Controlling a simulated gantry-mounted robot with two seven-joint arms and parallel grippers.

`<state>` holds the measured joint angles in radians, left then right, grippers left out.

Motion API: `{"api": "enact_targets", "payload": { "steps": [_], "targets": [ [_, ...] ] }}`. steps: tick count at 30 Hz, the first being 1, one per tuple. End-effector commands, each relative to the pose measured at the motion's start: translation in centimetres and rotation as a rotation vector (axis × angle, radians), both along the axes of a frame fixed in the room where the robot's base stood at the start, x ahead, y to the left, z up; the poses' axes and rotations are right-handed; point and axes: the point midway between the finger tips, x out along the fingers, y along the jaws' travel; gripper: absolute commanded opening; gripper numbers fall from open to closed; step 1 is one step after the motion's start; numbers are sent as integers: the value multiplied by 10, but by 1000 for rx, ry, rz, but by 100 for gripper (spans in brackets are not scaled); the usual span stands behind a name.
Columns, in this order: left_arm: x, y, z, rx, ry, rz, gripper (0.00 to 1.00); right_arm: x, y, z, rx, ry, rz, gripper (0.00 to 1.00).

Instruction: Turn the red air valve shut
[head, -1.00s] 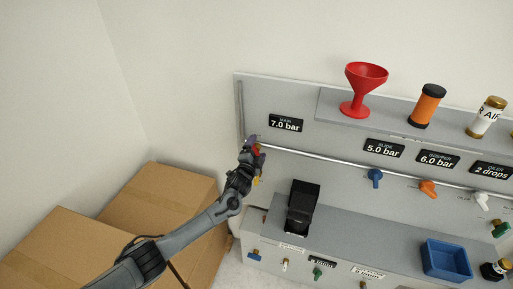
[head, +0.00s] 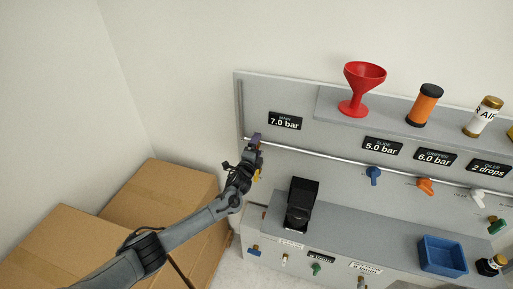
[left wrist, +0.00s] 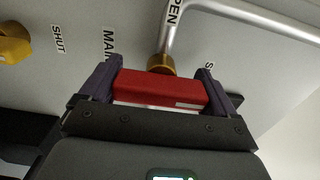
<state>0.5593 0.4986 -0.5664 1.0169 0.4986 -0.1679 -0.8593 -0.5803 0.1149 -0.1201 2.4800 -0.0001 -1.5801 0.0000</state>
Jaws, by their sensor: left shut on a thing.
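The red air valve handle (left wrist: 160,90) shows in the left wrist view, between the two purple fingers of my left gripper (left wrist: 160,78). The gripper is shut on it. The handle lies crosswise to the silver pipe (left wrist: 175,40), just in front of a brass fitting (left wrist: 160,63). OPEN, SHUT and MAIN lettering is on the panel around it. In the head view my left gripper (head: 254,141) is at the left end of the panel's pipe and hides the handle. My right gripper is not in view.
The grey panel (head: 330,150) carries a blue valve (head: 373,175) and an orange valve (head: 426,186) to the right. A red funnel (head: 361,88) stands on the upper shelf. A black stand (head: 301,204) and a blue bin (head: 443,255) are on the lower ledge. Cardboard boxes (head: 160,205) stand at the left.

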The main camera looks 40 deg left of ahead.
Motion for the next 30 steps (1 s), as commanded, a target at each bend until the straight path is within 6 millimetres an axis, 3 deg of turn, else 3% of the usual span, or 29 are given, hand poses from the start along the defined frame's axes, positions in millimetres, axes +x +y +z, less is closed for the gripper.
{"api": "enact_targets", "payload": {
  "steps": [6, 7, 8, 20, 30],
  "targets": [
    [0, 1, -1, 0, 1, 1, 59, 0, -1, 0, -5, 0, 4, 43],
    [0, 1, -1, 0, 1, 1, 94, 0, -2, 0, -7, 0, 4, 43],
    [0, 1, -1, 0, 1, 1, 99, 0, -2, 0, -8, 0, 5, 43],
    [-7, -2, 0, -1, 0, 0, 100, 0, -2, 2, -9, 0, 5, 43],
    [-52, -18, 0, -2, 2, -2, 100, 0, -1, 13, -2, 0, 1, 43]
  ]
}}
